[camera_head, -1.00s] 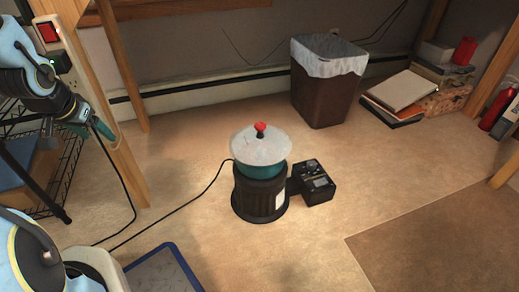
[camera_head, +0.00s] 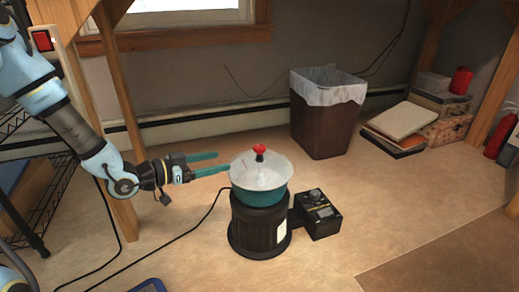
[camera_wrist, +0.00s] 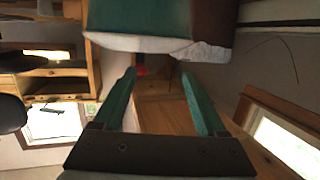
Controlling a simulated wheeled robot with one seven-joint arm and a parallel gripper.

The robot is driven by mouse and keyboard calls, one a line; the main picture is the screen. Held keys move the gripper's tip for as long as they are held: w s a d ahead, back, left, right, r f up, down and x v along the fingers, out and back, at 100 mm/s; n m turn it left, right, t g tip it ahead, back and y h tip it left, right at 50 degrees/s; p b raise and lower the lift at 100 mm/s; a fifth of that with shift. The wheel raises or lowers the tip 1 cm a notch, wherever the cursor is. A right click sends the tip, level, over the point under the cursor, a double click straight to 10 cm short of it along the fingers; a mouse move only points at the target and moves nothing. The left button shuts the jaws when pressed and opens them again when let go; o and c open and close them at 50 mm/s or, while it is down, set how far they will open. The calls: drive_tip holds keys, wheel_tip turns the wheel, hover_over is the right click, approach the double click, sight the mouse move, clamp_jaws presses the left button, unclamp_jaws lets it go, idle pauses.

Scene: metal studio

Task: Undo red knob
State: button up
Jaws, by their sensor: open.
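The red knob (camera_head: 260,149) stands on top of the pale lid (camera_head: 258,173) of a teal bowl (camera_head: 261,197). The bowl sits on a round black machine (camera_head: 258,228) on the floor. My gripper (camera_head: 222,162) is open and empty, pointing right, with its green fingertips close to the left edge of the lid. In the wrist view, which looks upside down, the teal bowl (camera_wrist: 140,18) fills the top. A small red patch, apparently the knob (camera_wrist: 141,71), shows between the spread fingers.
A black control box (camera_head: 317,215) is joined to the machine's right side. A cable (camera_head: 205,208) runs left from the machine. A brown bin (camera_head: 324,123) with a white liner stands behind. Boxes (camera_head: 440,122) and a red extinguisher (camera_head: 499,133) are at right.

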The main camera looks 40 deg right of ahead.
sight(256, 148)
drive_tip(key=shift+m+g+h, duration=0.6)
drive_tip(key=shift+g+h, duration=0.2)
drive_tip(key=shift+g, duration=0.1)
drive_tip(key=s+d+b, duration=0.1)
drive_tip(key=d, duration=0.2)
drive_tip(key=s+d+r+b, duration=0.1)
drive_tip(key=s+d+b, duration=0.1)
drive_tip(key=d, duration=0.2)
drive_tip(key=s+d+b, duration=0.1)
drive_tip(key=s+d, duration=0.1)
drive_tip(key=d, duration=0.2)
drive_tip(key=shift+r+b, duration=0.3)
drive_tip(key=shift+d+r, duration=0.15)
drive_tip(key=shift+d, duration=0.35)
clamp_jaws()
